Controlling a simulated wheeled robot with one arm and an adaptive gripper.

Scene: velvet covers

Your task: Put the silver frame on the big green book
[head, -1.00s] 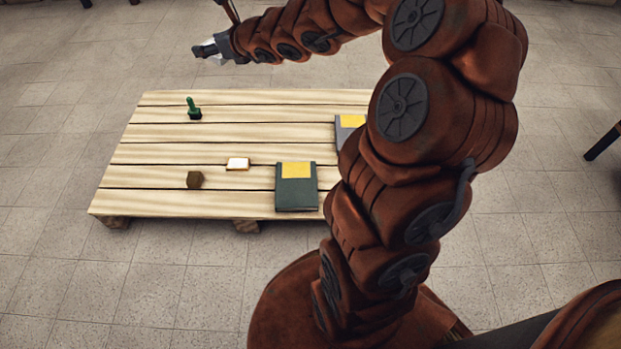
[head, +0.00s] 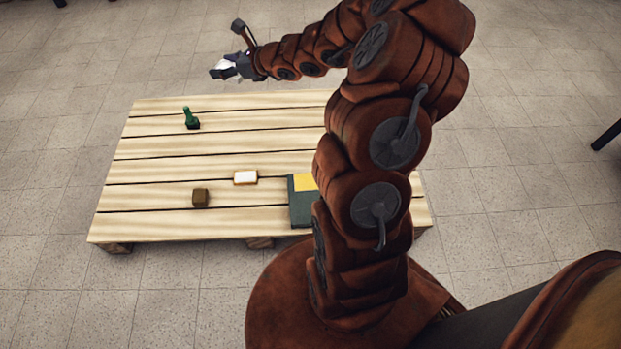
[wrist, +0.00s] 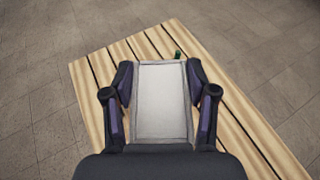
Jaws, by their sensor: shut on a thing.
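My gripper (head: 232,66) is shut on the silver frame (wrist: 164,100), a flat rectangle with a pale grey face held between both fingers in the wrist view. In the head view the silver frame (head: 222,69) shows small and bright at the fingertips, above the far edge of the pallet. The big green book (head: 302,212), dark green with a yellow patch, lies at the front of the pallet. My arm covers its right side in the head view.
The wooden pallet (head: 150,173) also bears a green bottle-like piece on a dark base (head: 191,119), a small white-topped block (head: 246,177) and a brown cube (head: 200,198). Bare planks lie between them. A dark leg-like object (head: 606,136) stands at the far right.

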